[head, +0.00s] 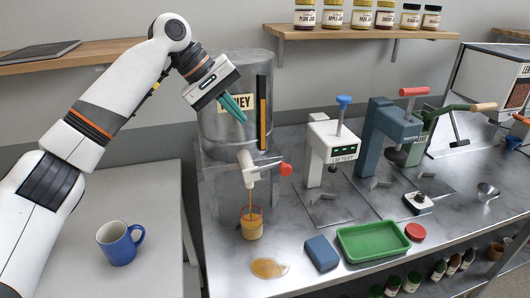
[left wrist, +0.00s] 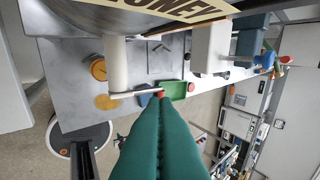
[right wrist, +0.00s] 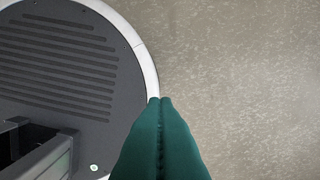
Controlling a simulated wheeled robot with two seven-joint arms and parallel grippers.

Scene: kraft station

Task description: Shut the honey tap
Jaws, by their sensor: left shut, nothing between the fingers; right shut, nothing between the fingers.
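The honey tank (head: 222,130) is a steel drum with a partly covered label. Its white tap (head: 246,165) has a red-ended handle (head: 286,169) sticking out to the right. A thin honey stream runs from the tap into a jar (head: 251,230) below. My left gripper (head: 243,119) is shut and empty, in front of the tank and above the tap, apart from it in the head view. In the left wrist view the white tap (left wrist: 117,65) lies left of the teal fingers, and their tips overlap the handle's red end. My right gripper (right wrist: 160,100) is shut and empty, over the floor.
A honey puddle (head: 269,268), blue sponge (head: 321,252) and green tray (head: 372,241) lie on the steel bench. A lid-test press (head: 331,150) stands right of the tap. A blue mug (head: 118,244) is on the left table. Shelf jars (head: 333,14) stand above.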

